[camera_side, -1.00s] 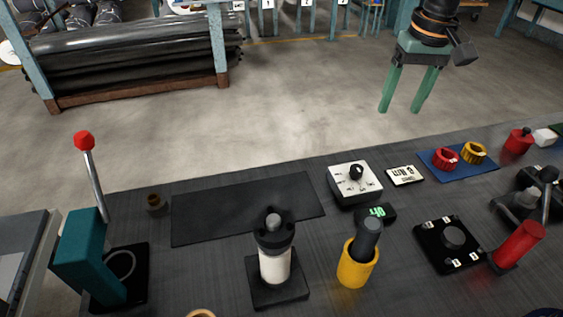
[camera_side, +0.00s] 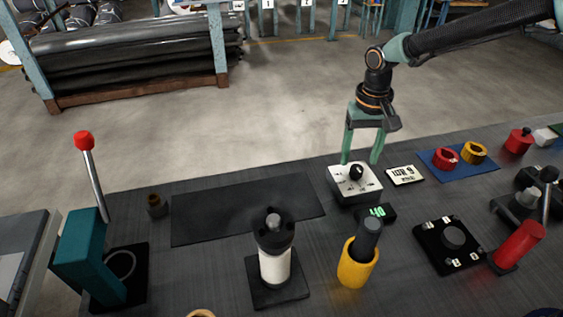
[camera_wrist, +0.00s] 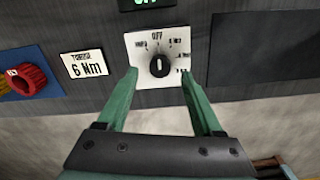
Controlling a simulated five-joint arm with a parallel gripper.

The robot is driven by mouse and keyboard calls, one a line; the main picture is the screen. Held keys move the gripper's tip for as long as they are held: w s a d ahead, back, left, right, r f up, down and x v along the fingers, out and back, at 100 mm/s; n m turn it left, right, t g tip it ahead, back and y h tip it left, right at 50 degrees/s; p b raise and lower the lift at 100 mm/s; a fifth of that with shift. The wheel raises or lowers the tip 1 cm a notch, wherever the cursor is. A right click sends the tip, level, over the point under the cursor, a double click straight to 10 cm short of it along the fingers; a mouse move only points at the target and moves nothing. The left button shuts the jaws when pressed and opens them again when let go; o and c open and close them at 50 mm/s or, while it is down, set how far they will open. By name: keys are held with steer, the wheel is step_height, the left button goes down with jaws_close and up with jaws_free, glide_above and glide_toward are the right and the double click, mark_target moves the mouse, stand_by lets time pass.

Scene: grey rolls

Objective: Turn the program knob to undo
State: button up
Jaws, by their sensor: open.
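The program knob (camera_side: 357,171) is a small black knob on a white square box (camera_side: 350,190) with printed marks around it. In the wrist view the knob (camera_wrist: 159,65) sits on the white panel (camera_wrist: 142,45), and the mark at the panel's top reads like OFF. The other labels are too small to read surely. My gripper (camera_side: 361,160) has green fingers and is open. It is above and behind the box in the side view. In the wrist view my gripper (camera_wrist: 158,73) has one finger on each side of the knob, apart from it.
A small green-lit display (camera_side: 377,212) and a yellow cup with a dark handle (camera_side: 357,265) stand in front. A dark mat (camera_side: 245,209) is clear.

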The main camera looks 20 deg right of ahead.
mark_target(356, 172)
steer(key=shift+f, duration=1.5)
jaws_close()
steer(key=shift+n, duration=0.3)
steer(key=n, duration=0.3)
steer(key=shift+r+n, duration=0.1)
steer(key=shift+n, duration=2)
